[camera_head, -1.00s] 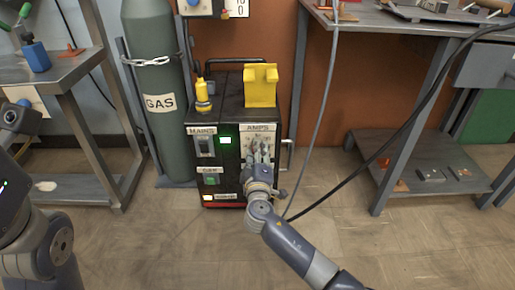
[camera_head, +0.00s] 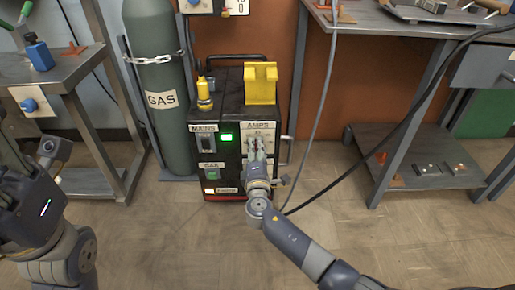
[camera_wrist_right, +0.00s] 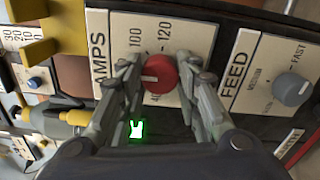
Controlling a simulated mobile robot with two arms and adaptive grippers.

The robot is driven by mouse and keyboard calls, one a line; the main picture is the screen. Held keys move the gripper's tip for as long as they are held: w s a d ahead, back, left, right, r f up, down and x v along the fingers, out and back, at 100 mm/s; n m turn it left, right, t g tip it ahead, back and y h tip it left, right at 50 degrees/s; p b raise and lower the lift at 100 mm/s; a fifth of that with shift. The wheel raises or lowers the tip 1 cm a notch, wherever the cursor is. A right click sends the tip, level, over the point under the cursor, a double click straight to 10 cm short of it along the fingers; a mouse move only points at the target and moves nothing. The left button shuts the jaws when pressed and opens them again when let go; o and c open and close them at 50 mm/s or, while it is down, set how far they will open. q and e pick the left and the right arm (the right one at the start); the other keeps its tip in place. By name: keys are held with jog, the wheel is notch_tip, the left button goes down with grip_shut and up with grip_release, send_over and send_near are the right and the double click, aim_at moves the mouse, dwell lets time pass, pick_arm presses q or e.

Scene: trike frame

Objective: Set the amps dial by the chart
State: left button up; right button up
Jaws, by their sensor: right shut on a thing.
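The welder (camera_head: 231,140) stands on the floor, a black box with MAINS, GAS and AMPS panels. Its amps dial (camera_wrist_right: 159,74) is a round red knob on a white AMPS plate (camera_wrist_right: 150,28); the wrist view shows 100, 120 and a partly hidden 40. My right gripper (camera_wrist_right: 160,75) is shut on the amps dial, one finger on each side. In the head view my right gripper (camera_head: 258,155) covers the dial. My left gripper is not clearly visible; my left arm is at the left edge. The chart cannot be made out.
A grey FEED dial (camera_wrist_right: 292,90) sits beside the AMPS plate. A green light (camera_head: 227,137) glows on the welder. A yellow holder (camera_head: 260,84) stands on top. A chained gas cylinder (camera_head: 162,120) is at left, a steel bench (camera_head: 425,30) at right.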

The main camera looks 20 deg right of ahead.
jog(key=shift+a, duration=0.1)
dwell(0.3)
jog(key=o, duration=1.1)
jog(key=shift+c, duration=0.2)
jog(key=v, duration=1.2)
